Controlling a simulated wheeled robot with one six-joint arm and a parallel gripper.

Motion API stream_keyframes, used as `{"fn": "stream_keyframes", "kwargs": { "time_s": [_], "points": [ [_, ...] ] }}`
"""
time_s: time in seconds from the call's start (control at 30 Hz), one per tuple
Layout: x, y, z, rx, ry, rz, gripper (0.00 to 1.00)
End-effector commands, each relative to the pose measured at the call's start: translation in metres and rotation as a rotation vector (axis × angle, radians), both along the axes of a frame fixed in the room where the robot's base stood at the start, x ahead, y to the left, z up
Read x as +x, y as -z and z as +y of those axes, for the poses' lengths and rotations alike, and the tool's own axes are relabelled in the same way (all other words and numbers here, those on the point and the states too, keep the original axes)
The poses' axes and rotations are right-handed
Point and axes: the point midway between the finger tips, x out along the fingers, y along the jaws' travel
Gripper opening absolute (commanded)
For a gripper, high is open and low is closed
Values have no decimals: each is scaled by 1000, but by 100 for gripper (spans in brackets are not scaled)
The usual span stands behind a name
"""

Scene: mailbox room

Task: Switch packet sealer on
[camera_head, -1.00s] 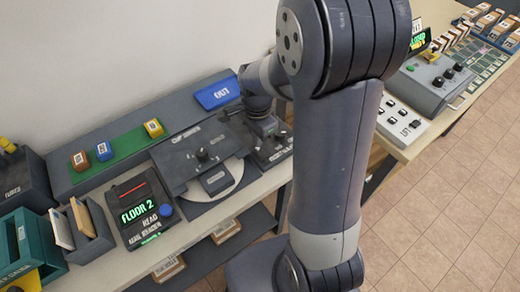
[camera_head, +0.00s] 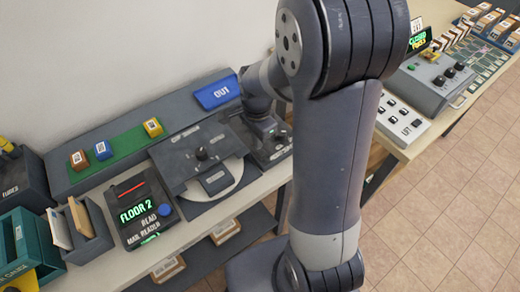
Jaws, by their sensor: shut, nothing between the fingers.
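A dark grey device (camera_head: 277,154) with a small panel stands at the right end of the left bench, directly under my gripper. Its label is too small to read, so I cannot tell whether it is the packet sealer. My gripper (camera_head: 268,138) points down at its top and is shut, with nothing seen in it. The fingertips are small and dark, and I cannot tell whether they touch the device. My arm hides part of the area to the right. Any switch there is hidden or too small to make out.
Left of it stands a grey machine with a black knob (camera_head: 201,153) and a round pale plate. A mail reader (camera_head: 141,210) shows "FLOOR 2". A blue OUT tray (camera_head: 217,94) lies behind. A second bench with a knobbed console (camera_head: 433,85) stands right, across open floor.

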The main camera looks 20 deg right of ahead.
Motion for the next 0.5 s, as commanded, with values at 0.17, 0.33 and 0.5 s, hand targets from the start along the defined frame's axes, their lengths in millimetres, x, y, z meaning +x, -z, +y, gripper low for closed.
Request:
{"fn": "stream_keyframes", "kwargs": {
  "time_s": [0.17,0.33,0.5],
  "points": [
    [0,4,0,0,0,0,0],
    [0,6,0,0,0,0,0],
    [0,9,0,0,0,1,0]
  ]
}}
